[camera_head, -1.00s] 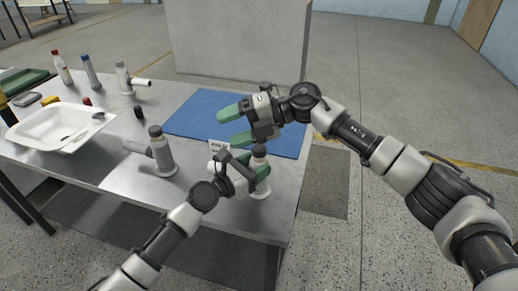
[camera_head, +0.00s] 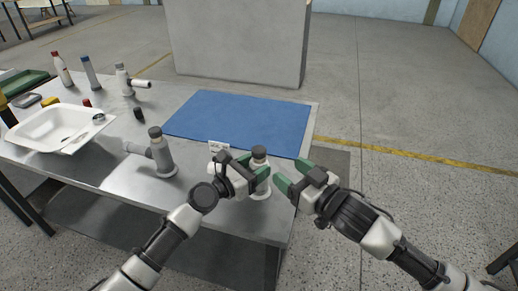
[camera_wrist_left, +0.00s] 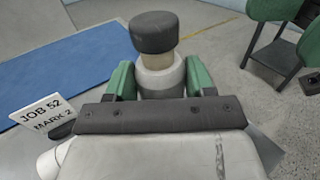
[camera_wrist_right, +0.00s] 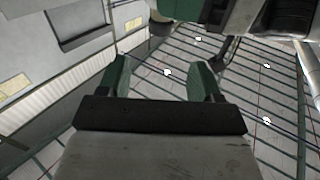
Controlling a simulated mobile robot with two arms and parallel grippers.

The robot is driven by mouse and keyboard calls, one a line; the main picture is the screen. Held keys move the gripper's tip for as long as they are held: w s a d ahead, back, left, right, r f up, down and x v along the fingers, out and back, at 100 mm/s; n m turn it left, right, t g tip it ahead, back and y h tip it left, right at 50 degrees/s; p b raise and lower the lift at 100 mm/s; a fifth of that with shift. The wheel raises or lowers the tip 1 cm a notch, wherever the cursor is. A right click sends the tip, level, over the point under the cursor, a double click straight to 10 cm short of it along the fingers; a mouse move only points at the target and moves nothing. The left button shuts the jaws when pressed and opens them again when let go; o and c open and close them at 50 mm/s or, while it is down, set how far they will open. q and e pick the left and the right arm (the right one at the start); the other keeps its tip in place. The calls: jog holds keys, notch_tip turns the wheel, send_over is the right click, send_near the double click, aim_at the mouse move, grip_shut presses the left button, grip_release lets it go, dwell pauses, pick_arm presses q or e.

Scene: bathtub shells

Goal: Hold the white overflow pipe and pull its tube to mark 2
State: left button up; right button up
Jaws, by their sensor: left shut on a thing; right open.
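A white overflow pipe (camera_head: 260,192) with a dark cap stands upright near the table's front right corner. My left gripper (camera_head: 257,173) is shut around its upper body. In the left wrist view the green fingers flank a white collar (camera_wrist_left: 161,77), with a short tan tube (camera_wrist_left: 160,56) and the dark cap (camera_wrist_left: 152,32) above. A card reading JOB 52, MARK 2 (camera_wrist_left: 48,117) stands beside it. My right gripper (camera_head: 290,184) is open and empty, just right of the pipe; its fingers also show in the right wrist view (camera_wrist_right: 160,78). Marks on the tube cannot be made out.
A second pipe (camera_head: 163,160) with a side branch stands to the left, a third (camera_head: 124,82) farther back. A white basin (camera_head: 50,112), bottles (camera_head: 90,70) and small items are at the left. A blue mat (camera_head: 240,118) lies bare behind the held pipe.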

aim_at(264, 153)
jog(key=x, duration=1.1)
jog(key=shift+w+a, duration=0.1)
jog(key=shift+a, duration=0.05)
grip_shut()
notch_tip(264, 153, up, 4)
jog(key=shift+r, duration=0.1)
grip_release()
